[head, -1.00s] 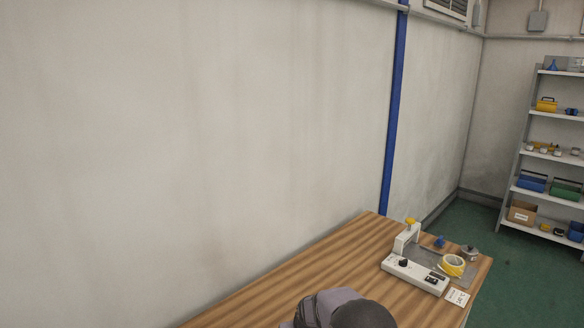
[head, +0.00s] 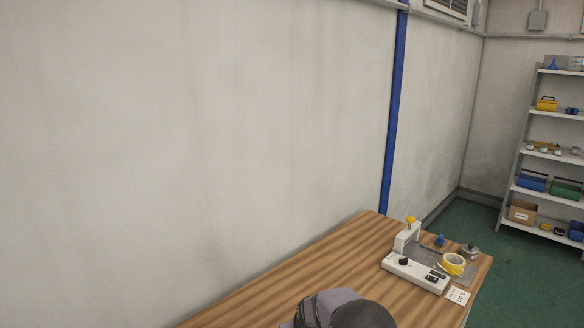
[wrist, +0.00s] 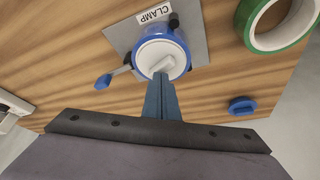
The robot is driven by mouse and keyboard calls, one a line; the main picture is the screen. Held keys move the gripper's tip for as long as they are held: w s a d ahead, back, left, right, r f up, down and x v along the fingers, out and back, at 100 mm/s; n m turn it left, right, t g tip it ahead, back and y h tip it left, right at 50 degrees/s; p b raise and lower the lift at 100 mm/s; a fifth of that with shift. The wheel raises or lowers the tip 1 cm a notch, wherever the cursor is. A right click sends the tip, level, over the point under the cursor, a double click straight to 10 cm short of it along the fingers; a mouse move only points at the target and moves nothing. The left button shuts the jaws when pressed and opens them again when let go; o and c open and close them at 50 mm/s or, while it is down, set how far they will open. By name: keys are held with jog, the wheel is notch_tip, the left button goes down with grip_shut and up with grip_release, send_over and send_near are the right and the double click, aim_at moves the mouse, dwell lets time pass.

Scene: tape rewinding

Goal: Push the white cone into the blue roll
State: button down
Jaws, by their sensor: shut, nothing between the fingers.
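In the wrist view the blue roll (wrist: 143,48) sits at the top middle, on a grey plate (wrist: 195,24) labelled CLAMP. The white cone (wrist: 172,66) shows inside the blue ring, with a raised white part facing my gripper. My gripper (wrist: 160,80) is shut and empty, its narrow blue fingers together and their tips at the raised white part. I cannot tell whether the tips touch it or how deep the cone sits. The fingertips and cone hide part of the roll's near side. My gripper does not show in the head view.
A green roll (wrist: 251,40) lies at the upper right in the wrist view. A blue cap (wrist: 242,106) lies below it on the wood. A blue-tipped lever (wrist: 103,81) sticks out left of the clamp. In the head view a white machine (head: 414,273) and a yellow roll (head: 444,266) stand on the table (head: 290,277).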

notch_tip(320, 180, up, 8)
jog(key=p, duration=0.5)
dwell(0.7)
jog(key=shift+s, duration=0.1)
jog(key=s+d+f+g+h, duration=0.1)
jog(key=s+d+f+g, duration=0.2)
jog(key=s, duration=0.8)
jog(key=s+d+f+g, duration=0.2)
jog(key=s+f+g, duration=0.1)
jog(key=s, duration=0.8)
jog(key=s+d+r+m+g, duration=0.1)
jog(key=s+d+r, duration=0.25)
jog(key=s, duration=0.45)
jog(key=s+d+r+m, duration=0.1)
jog(key=s+d+r, duration=0.1)
jog(key=s+r, duration=0.45)
jog(key=r+t, duration=0.1)
jog(key=w+d+r, duration=0.1)
jog(key=r, duration=0.1)
jog(key=d+r+m+t+b, duration=0.1)
jog(key=shift+w+d+r+t, duration=0.15)
jog(key=shift+w+d+t, duration=0.05)
jog(key=shift+t, duration=0.1)
